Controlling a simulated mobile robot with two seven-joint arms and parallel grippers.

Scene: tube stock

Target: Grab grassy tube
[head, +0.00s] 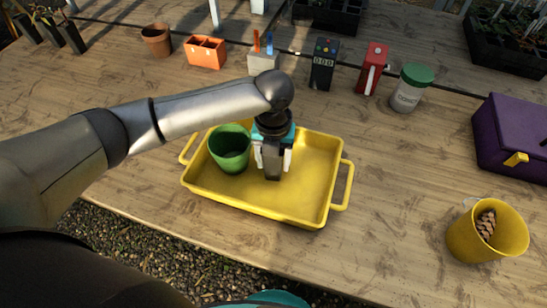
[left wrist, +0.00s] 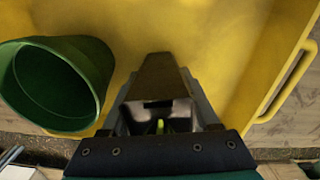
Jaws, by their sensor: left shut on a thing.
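My left gripper (head: 272,172) points down over the yellow tray (head: 325,150), just right of a green cup (head: 230,155). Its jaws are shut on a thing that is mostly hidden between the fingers. In the left wrist view a small yellow-green bit, seemingly the grassy tube (left wrist: 160,126), shows between the jaws (left wrist: 160,105); its full shape cannot be seen. The green cup (left wrist: 85,75) stands open and upright to the left there, apart from the fingers. My right gripper is not in view.
Along the back stand a terracotta pot (head: 157,40), an orange planter (head: 206,52), a black meter (head: 324,65), a red device (head: 372,68) and a green-lidded jar (head: 410,88). A purple box (head: 515,135) and a yellow pot (head: 470,240) are at right. The tray's right part is bare.

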